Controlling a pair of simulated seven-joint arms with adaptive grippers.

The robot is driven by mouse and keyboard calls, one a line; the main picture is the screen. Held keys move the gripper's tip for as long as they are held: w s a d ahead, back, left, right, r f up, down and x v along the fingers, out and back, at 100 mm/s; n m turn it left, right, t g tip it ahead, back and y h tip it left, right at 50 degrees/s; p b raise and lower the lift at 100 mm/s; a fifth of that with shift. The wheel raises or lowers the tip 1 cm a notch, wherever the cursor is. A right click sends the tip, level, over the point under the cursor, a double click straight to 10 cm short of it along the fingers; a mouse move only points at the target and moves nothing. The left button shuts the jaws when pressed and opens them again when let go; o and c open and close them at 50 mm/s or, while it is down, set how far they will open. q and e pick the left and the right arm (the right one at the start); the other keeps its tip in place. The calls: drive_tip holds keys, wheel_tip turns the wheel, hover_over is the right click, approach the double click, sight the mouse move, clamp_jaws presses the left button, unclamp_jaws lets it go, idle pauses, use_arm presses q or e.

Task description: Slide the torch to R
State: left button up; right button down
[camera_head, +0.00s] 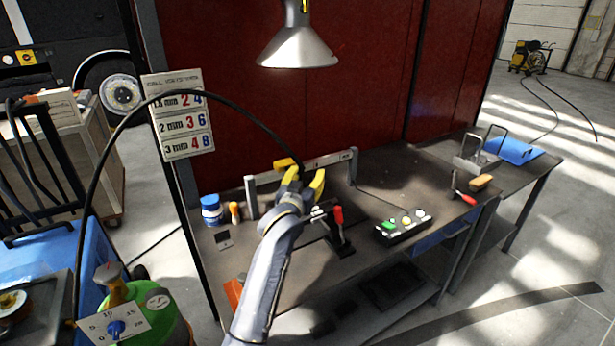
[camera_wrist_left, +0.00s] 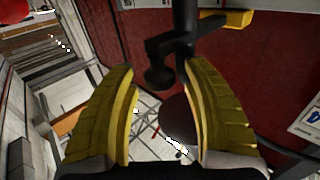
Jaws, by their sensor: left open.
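A light rail (camera_head: 330,160) stands at the back of the dark workbench. A black torch-like body (camera_head: 309,178), on the end of a black hose, is at the rail, partly hidden by my left gripper (camera_head: 303,180). A yellow block (camera_head: 285,163) sits by the rail to the left; it also shows in the left wrist view (camera_wrist_left: 238,18). There, my left gripper (camera_wrist_left: 158,72) has its two yellow fingers spread, with a black post and knob (camera_wrist_left: 160,76) ahead between the fingertips. I cannot tell whether the fingers touch it. No R marking is readable. My right gripper is out of view.
On the bench are a red-handled clamp (camera_head: 339,216), a button box (camera_head: 404,226), a blue-labelled jar (camera_head: 211,210) and a small orange bottle (camera_head: 234,212). A lamp (camera_head: 298,48) hangs above. The hose (camera_head: 88,190) arcs from the green gas bottle (camera_head: 160,325).

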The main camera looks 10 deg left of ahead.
use_arm(q)
drive_tip(key=shift+w, duration=0.1)
drive_tip(key=shift+c, duration=0.2)
clamp_jaws()
